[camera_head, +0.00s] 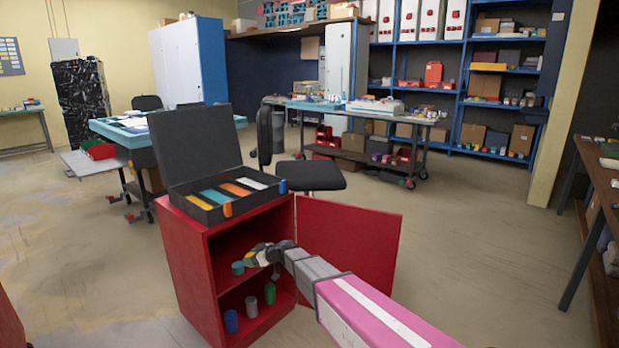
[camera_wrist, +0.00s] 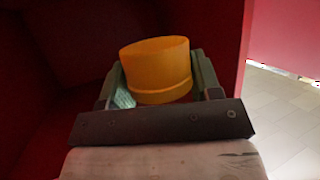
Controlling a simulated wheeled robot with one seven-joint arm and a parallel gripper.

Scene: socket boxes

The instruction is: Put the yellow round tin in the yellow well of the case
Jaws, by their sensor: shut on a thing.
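The yellow round tin (camera_wrist: 155,68), orange-yellow in this light, stands between the fingers of my gripper (camera_wrist: 158,85) in the wrist view. The gripper is shut on it. In the head view my gripper (camera_head: 262,256) is inside the upper shelf of the red cabinet, and the tin there is small and partly hidden by the fingers. The open dark case (camera_head: 182,203) sits on top of the cabinet, its lid (camera_head: 195,143) raised at the back. Its wells show orange, blue, yellow-orange and white strips.
The red cabinet (camera_head: 185,250) has its door (camera_head: 348,240) swung open to the right. A teal tin (camera_head: 237,268) stands on the upper shelf beside my gripper. Blue (camera_head: 231,321), grey (camera_head: 251,307) and green (camera_head: 270,293) tins stand below. A black chair (camera_head: 310,176) is behind.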

